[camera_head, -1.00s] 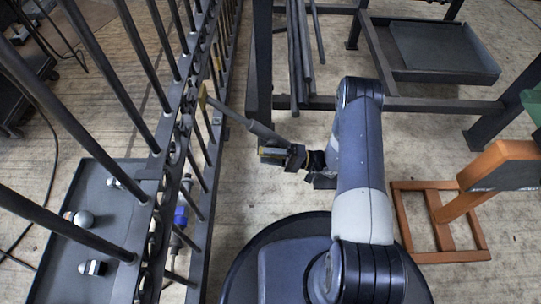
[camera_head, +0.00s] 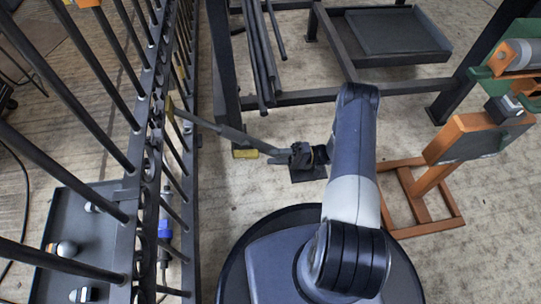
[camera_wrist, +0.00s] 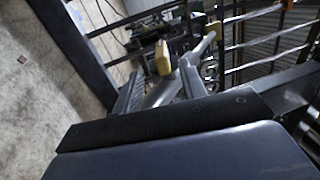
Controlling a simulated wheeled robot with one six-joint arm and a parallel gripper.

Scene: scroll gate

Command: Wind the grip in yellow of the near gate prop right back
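A long grey bar (camera_head: 225,130) runs from my gripper (camera_head: 287,152) to the barred gate (camera_head: 152,150). Its far end carries a dull yellow piece (camera_head: 170,108) close to the gate. My gripper is at the bar's near end, and in the wrist view the bar (camera_wrist: 160,95) lies between my two fingers, which look closed on it. A yellow block (camera_head: 245,153) sits left of my gripper, below the bar. A yellow block also shows beside the bar in the wrist view (camera_wrist: 163,57); I cannot tell whether it is the same one or joined to the bar.
A dark frame (camera_head: 222,70) with loose rods (camera_head: 258,50) and a tray (camera_head: 398,32) stands behind. An orange stand (camera_head: 428,190) is to the right. A grey tray (camera_head: 85,215) with small parts lies left, behind bars. Floor between gate and my base is clear.

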